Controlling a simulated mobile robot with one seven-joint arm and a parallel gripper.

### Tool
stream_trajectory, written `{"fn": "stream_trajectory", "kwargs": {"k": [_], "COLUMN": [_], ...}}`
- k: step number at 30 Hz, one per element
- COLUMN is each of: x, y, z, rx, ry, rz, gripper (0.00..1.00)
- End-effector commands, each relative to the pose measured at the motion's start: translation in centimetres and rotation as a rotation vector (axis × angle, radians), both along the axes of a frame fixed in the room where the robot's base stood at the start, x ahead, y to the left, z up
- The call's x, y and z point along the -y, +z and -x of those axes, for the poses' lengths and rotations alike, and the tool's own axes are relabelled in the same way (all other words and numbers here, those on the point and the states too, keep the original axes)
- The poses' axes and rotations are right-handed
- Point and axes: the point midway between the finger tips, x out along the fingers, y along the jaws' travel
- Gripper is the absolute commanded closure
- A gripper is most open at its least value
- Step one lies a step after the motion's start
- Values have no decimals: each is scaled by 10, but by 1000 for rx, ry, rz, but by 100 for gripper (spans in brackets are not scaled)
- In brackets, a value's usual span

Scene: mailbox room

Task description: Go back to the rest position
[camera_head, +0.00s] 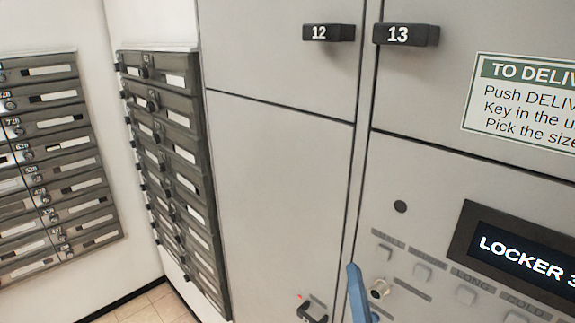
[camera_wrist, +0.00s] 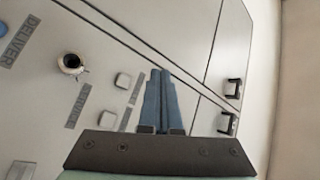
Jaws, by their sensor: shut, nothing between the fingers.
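My gripper (camera_wrist: 161,72) shows in the wrist view with its two blue fingers pressed together and nothing between them. It is in front of the grey locker panel, close to the SERVICE button (camera_wrist: 83,100). In the head view one blue finger of my gripper (camera_head: 354,268) shows at the bottom, just left of a round metal lock (camera_head: 379,289). The lock also shows in the wrist view (camera_wrist: 71,63) at the upper left. The rest of my gripper is out of the head view. I cannot tell whether the fingers touch the panel.
Locker doors with black handles marked 12 (camera_head: 329,33) and 13 (camera_head: 406,34) rise ahead. A display (camera_head: 520,255) reading LOCKER and a sign (camera_head: 522,100) are at the right. Grey mailbox banks stand at the middle left (camera_head: 172,150) and far left (camera_head: 52,160). Some tiled floor (camera_head: 150,305) shows below.

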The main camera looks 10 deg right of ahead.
Motion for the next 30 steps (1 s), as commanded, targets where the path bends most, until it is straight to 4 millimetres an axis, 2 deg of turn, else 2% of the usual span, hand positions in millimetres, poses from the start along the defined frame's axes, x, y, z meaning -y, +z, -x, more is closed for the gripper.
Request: {"fn": "stream_trajectory", "kwargs": {"k": [4, 8, 9, 12, 15, 18, 21, 24, 30], "x": [-41, -92, -105, -131, -144, -149, -149, -148, -148], "y": [68, 152, 176, 233, 276, 305, 321, 327, 328], "z": [-13, -7, 0, 25, 55, 81, 98, 106, 106], "rx": [88, 205, 241, 328, 398, 442, 465, 471, 470], "ry": [38, 13, -11, -102, -209, -304, -365, -392, -394], "rz": [221, 497, 572, 724, 815, 859, 876, 881, 882], "gripper": [100, 100, 100, 100, 100, 100, 100, 100, 100]}}
